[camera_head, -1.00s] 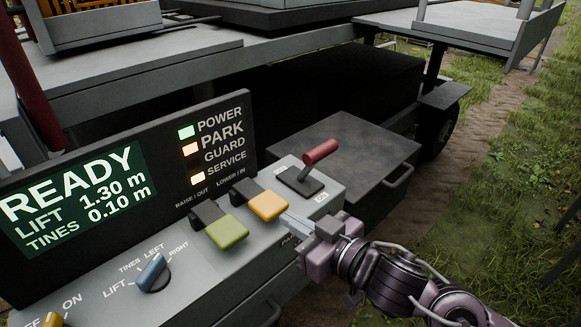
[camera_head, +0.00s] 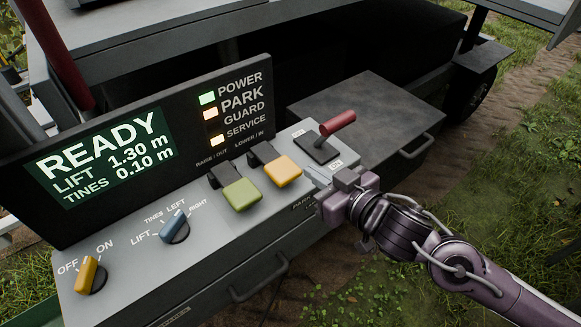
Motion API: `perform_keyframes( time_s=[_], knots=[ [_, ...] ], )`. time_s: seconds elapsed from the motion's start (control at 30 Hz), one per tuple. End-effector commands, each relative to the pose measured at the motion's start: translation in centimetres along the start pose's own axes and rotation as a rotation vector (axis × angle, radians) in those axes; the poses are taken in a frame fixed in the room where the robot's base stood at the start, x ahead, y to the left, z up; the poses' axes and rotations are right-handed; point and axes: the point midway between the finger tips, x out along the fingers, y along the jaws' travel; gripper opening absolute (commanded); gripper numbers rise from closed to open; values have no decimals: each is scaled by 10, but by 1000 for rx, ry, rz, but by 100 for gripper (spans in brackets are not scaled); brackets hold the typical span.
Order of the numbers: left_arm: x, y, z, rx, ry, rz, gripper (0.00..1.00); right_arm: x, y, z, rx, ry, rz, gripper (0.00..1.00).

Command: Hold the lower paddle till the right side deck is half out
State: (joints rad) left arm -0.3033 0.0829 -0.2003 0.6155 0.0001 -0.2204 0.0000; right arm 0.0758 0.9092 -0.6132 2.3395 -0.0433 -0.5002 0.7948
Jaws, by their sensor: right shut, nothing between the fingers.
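The yellow paddle (camera_head: 283,171), under the LOWER / IN label, sits on the sloped grey console (camera_head: 215,235). The green paddle (camera_head: 242,193), under RAISE / OUT, is to its left. My right gripper (camera_head: 313,176) is shut and empty, its fingertips just right of the yellow paddle; I cannot tell if they touch it. The blue selector knob (camera_head: 174,228) points up and right, towards the LEFT and RIGHT labels; which one is unclear. The display (camera_head: 105,155) reads READY, LIFT 1.30 m, TINES 0.10 m. A pale deck edge (camera_head: 515,10) shows at the top right. My left gripper is not in view.
A red-handled lever (camera_head: 338,122) stands close behind my right gripper. A yellow OFF/ON knob (camera_head: 89,275) is at the lower left. The POWER, PARK and SERVICE lamps are lit. A dark box (camera_head: 370,105) lies behind the console; grass (camera_head: 500,210) is at the right.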

Motion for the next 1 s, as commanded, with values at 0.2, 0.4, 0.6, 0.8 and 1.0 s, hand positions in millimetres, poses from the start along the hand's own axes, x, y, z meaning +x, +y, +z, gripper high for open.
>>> perform_keyframes(
  time_s=[0.2, 0.4, 0.6, 0.8, 1.0],
  knots=[
    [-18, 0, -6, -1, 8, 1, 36, 46, -1, -6, 3, 3, -2, 0],
    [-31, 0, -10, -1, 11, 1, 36, 86, -2, -5, -1, 2, -3, 0],
    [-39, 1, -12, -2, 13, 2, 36, 90, -1, 27, 0, -3, -2, 0],
    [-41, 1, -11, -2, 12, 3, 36, 93, -2, 38, -1, 0, -3, 0],
    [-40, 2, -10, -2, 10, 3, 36, 93, -1, 38, -1, 0, -3, 0]
  ],
)
